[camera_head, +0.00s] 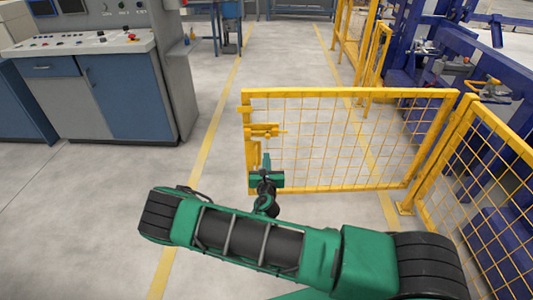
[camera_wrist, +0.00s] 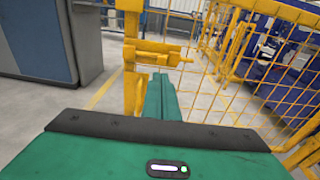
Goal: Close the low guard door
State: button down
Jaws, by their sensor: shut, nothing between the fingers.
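The low guard door (camera_head: 345,135) is a yellow frame with wire mesh. It reaches left from the yellow fence post (camera_head: 438,150) across the floor, with its free end at the left. A yellow latch (camera_head: 264,131) sits on that free end; it also shows in the wrist view (camera_wrist: 160,50). My gripper (camera_head: 266,158) is shut and empty, just below the latch in the head view. In the wrist view its green fingers (camera_wrist: 160,82) point at the door's free end, beside the upright bar (camera_wrist: 131,60). Whether they touch the door I cannot tell.
A grey and blue control console (camera_head: 110,75) stands at the left. Blue machinery (camera_head: 480,60) stands behind the fence at the right. More yellow fence (camera_head: 370,45) stands at the back. The floor (camera_head: 210,150) between console and door is clear, with yellow lines.

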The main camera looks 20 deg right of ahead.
aim_at(267, 137)
jog(key=x, duration=1.3)
jog(key=shift+r, duration=0.1)
jog(key=shift+d, duration=0.1)
